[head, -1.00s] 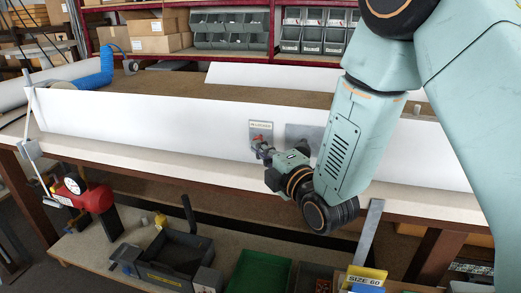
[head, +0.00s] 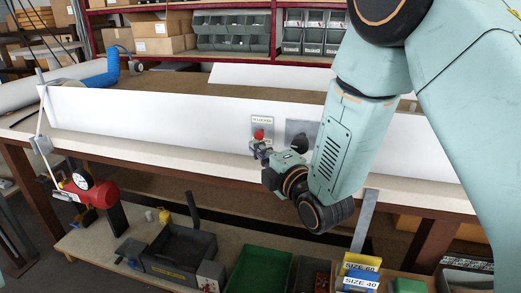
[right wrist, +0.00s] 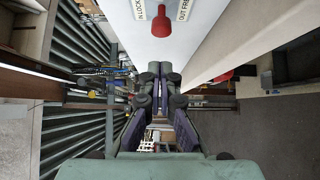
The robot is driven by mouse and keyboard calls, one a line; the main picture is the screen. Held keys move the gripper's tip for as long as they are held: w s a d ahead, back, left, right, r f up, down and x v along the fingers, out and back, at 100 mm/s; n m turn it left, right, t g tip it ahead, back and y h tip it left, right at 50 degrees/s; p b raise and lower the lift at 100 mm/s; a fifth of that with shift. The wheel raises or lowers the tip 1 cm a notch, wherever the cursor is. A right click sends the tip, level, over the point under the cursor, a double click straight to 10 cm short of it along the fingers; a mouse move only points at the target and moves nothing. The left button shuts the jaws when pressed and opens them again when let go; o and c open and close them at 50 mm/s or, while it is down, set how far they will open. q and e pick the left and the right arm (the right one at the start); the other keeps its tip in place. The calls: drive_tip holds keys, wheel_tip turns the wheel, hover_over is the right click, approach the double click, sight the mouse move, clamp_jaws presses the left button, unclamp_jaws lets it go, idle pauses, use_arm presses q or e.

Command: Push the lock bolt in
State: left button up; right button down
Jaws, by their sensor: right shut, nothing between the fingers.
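The lock bolt shows as a red knob (head: 259,134) at a small labelled plate (head: 262,124) on the front of the long white profile (head: 180,122). In the right wrist view the red knob (right wrist: 170,30) hangs at the top middle, between two labels. My right gripper (head: 257,150) is just below the knob in the head view. In the right wrist view my gripper (right wrist: 160,70) has its fingers together, empty, and apart from the knob in the picture. Whether it touches the bolt cannot be told. My left gripper is not in view.
A grey plate (head: 299,132) sits right of the labelled plate, partly behind my right arm. The white bench edge (head: 150,152) runs below the profile. Dark and green bins (head: 258,272) stand on the lower shelf.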

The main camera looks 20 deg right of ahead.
drive_tip(key=s+d+p, duration=0.1)
drive_tip(key=s+d, duration=0.1)
drive_tip(key=s, duration=0.7)
drive_tip(key=s+f+m+g+h, duration=0.1)
drive_tip(key=s+f+m+g, duration=0.2)
drive_tip(key=f+m, duration=0.25)
drive_tip(key=s+d+f+m+g, duration=0.1)
drive_tip(key=s+f+m+g, duration=0.2)
drive_tip(key=f, duration=0.4)
drive_tip(key=s+f+m+g+h, duration=0.1)
drive_tip(key=s+f+m+g, duration=0.15)
drive_tip(key=f+m, duration=0.35)
drive_tip(key=s+f+m+g, duration=0.3)
drive_tip(key=s+f, duration=0.4)
drive_tip(key=s, duration=0.4)
drive_tip(key=s+d+f+m+g+h, duration=0.1)
drive_tip(key=s+f+m+g, duration=0.2)
drive_tip(key=s, duration=0.9)
wheel_tip(320, 180, down, 5)
drive_tip(key=g, duration=0.3)
drive_tip(key=shift+s+f, duration=0.2)
drive_tip(key=shift+s, duration=0.05)
